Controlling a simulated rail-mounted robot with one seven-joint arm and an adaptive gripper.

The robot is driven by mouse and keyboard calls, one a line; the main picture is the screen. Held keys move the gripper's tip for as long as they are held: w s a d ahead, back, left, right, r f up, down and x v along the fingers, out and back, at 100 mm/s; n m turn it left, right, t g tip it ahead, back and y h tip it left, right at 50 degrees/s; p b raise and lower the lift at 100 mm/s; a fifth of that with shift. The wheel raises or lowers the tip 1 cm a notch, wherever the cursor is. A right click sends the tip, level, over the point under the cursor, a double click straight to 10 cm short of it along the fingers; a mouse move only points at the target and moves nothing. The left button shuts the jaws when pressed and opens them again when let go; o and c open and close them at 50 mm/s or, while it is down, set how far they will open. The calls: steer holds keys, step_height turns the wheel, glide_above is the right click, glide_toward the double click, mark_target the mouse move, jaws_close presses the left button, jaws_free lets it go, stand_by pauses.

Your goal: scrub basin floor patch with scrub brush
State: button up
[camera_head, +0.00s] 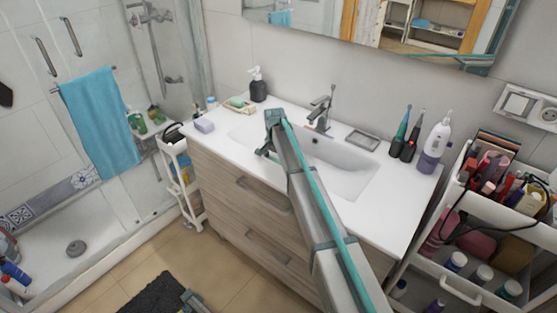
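The white basin (345,182) is sunk into the vanity top, with a tap (320,110) at its back edge. My arm reaches across the vanity and covers the left-middle part of the basin. My gripper (267,151) is over the left part of the basin, pointing down. Its fingers are small and partly hidden by the wrist, so I cannot tell whether they are open or hold something. I cannot make out a scrub brush for certain. I cannot make out a distinct patch on the visible basin floor.
A green-and-beige dish (239,105), a dark soap dispenser (258,86) and a lilac block (204,125) stand on the left of the counter. A grey tray (362,140) and dark toothbrushes (412,140) are on the right. A crowded cart (456,282) stands at right.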

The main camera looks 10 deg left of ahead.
steer(key=shift+s+a, duration=0.15)
steer(key=shift+s, duration=0.2)
steer(key=shift+r+p, duration=1.55)
steer(key=shift+r, duration=2)
